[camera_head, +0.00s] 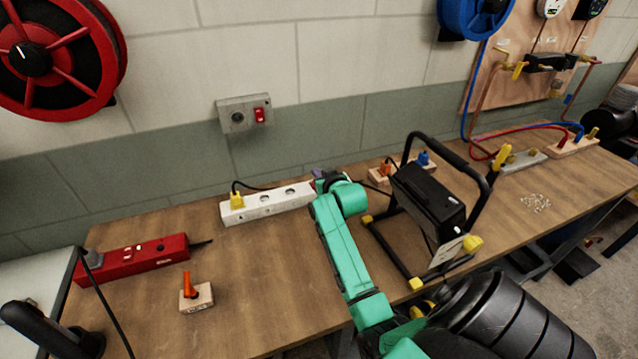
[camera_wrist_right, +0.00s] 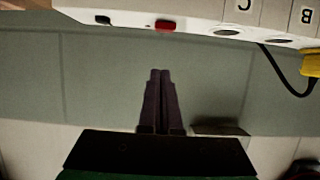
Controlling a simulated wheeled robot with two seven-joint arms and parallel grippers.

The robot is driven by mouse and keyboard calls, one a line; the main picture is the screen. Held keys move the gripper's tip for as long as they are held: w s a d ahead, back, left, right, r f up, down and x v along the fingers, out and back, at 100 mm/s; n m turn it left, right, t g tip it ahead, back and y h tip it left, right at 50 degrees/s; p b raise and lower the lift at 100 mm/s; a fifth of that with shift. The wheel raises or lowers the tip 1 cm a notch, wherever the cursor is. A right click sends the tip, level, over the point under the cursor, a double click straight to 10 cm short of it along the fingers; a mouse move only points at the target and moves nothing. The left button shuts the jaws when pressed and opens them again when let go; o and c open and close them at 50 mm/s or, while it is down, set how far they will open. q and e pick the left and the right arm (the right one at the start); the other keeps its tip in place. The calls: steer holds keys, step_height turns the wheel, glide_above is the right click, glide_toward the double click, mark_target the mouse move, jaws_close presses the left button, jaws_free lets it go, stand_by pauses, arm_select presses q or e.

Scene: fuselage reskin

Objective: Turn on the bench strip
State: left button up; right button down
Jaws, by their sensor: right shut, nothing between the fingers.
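The white bench strip (camera_head: 262,205) lies on the wooden bench by the wall, with a yellow plug (camera_head: 237,200) at its left end. My green right arm reaches to its right end, partly hiding it. My right gripper (camera_head: 320,177) is shut and empty at that end. In the right wrist view the white strip (camera_wrist_right: 205,12) crosses the top, with letters C and B on it. A red switch (camera_wrist_right: 165,25) and a small dark part (camera_wrist_right: 103,20) show on it. The shut fingertips (camera_wrist_right: 160,72) point at the red switch, with a gap in the picture. My left gripper is not in view.
A black floodlight on a frame (camera_head: 430,195) stands right of my arm. A red power strip (camera_head: 130,258) and a wooden block with an orange lever (camera_head: 196,296) lie left. A grey wall box (camera_head: 245,113) with a red switch is above the strip.

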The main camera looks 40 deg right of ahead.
steer(key=f, duration=0.3)
steer(key=shift+s+a, duration=0.1)
steer(key=shift+s, duration=0.2)
steer(key=shift+f, duration=0.35)
steer(key=shift+s, duration=0.1)
steer(key=shift+f, duration=0.15)
steer(key=shift+s+a+f, duration=0.1)
steer(key=shift+f, duration=0.45)
steer(key=shift+r, duration=0.1)
steer(key=shift+r+p, duration=0.85)
steer(key=shift+p, duration=0.2)
